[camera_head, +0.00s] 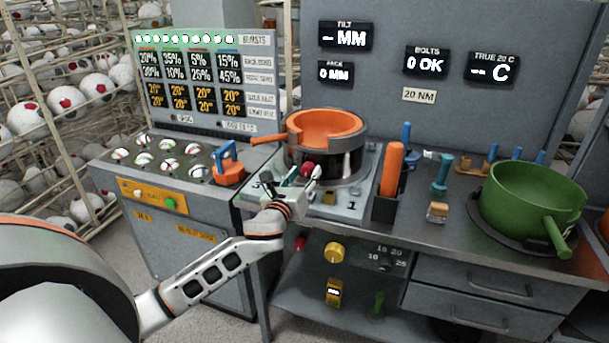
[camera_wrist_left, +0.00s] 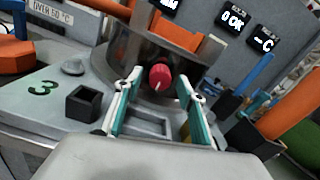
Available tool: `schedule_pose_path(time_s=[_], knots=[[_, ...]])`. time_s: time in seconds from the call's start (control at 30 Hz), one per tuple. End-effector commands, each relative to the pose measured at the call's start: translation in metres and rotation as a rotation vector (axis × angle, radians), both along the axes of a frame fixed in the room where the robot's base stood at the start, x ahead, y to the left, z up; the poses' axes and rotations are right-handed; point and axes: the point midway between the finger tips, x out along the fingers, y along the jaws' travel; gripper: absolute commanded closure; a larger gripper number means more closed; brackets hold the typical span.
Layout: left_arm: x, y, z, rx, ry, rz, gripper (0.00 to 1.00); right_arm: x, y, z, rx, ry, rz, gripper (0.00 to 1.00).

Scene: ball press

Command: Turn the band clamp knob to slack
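A red knob (camera_wrist_left: 160,76) with a pale mark pointing down sits on the front of a curved metal band (camera_wrist_left: 130,55) in the left wrist view. In the head view the red knob (camera_head: 307,169) shows at the front of the dark cylinder under an orange ring (camera_head: 325,127). My left gripper (camera_head: 299,177) is in front of it. In the left wrist view its two teal-and-white fingers (camera_wrist_left: 162,84) are apart, with the knob between and just beyond the tips. Contact cannot be told. My right gripper is in neither view.
A small black box (camera_wrist_left: 84,102) stands left of my fingers on the numbered plate. An orange upright handle in a black holder (camera_head: 386,206) stands to the right, with a green pot (camera_head: 530,200) beyond. An orange block with a blue handle (camera_head: 228,173) is at the left.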

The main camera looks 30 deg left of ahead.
Motion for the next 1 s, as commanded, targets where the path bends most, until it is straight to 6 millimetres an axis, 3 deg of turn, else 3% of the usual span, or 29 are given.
schedule_pose_path(time_s=[0.27, 0.43, 0.77, 1.0], knots=[[0.002, 0.000, 0.000, -0.001, 0.001, 0.000, 0.60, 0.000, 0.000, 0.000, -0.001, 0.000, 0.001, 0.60], [0.002, 0.000, 0.000, -0.001, 0.001, 0.000, 0.99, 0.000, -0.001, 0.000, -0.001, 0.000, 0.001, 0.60], [0.002, 0.000, 0.000, -0.023, -0.004, 0.000, 0.99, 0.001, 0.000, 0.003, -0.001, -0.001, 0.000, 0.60], [0.002, 0.000, 0.001, -0.132, -0.029, 0.001, 0.99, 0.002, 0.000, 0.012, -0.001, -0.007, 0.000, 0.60]])
